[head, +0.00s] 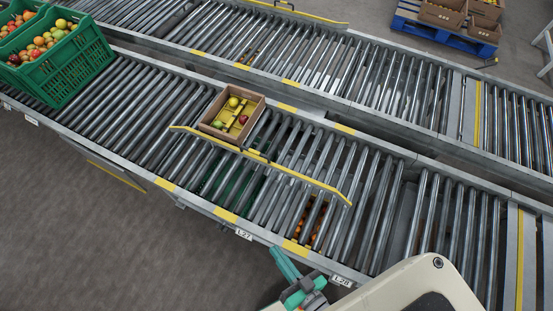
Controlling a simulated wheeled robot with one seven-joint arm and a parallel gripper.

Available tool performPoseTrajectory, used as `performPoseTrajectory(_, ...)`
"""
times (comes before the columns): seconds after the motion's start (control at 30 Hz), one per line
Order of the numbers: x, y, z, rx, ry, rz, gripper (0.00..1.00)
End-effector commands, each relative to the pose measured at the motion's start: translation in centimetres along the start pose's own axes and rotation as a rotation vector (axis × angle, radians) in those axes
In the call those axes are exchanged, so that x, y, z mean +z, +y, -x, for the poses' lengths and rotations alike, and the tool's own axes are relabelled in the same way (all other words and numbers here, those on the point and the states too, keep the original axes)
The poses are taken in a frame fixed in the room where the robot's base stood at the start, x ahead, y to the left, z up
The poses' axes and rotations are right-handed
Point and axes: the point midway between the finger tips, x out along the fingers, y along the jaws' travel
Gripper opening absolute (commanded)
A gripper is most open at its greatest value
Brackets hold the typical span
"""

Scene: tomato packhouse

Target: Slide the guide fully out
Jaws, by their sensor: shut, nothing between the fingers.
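The guide (310,182) is a long yellow rail lying slantwise over the rollers of the near conveyor, with bent ends and a dark bracket near its middle. A brown carton (214,132) with a few tomatoes and a yellow insert stands on the rollers just behind the guide's left half. I cannot tell whether they touch. My gripper (283,262), with teal fingers, is at the bottom of the head view, beside the conveyor's near edge. It is shut and empty, apart from the guide and on the near side of it.
Green crates (75,65) of tomatoes stand on the conveyor at the upper left. A second roller conveyor (330,65) runs behind, with another yellow rail (300,12). A blue pallet (445,35) with cartons stands at the upper right. The floor (90,240) at the lower left is clear.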

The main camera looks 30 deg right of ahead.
Motion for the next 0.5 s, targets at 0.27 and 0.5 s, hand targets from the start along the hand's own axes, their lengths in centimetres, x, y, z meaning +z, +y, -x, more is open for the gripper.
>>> performPoseTrajectory(0.27,0.9,11.1,-7.6,-0.082,0.040,-0.327,0.00)
performPoseTrajectory(0.5,-0.8,18.0,-15.8,-0.142,0.112,-0.656,0.00)
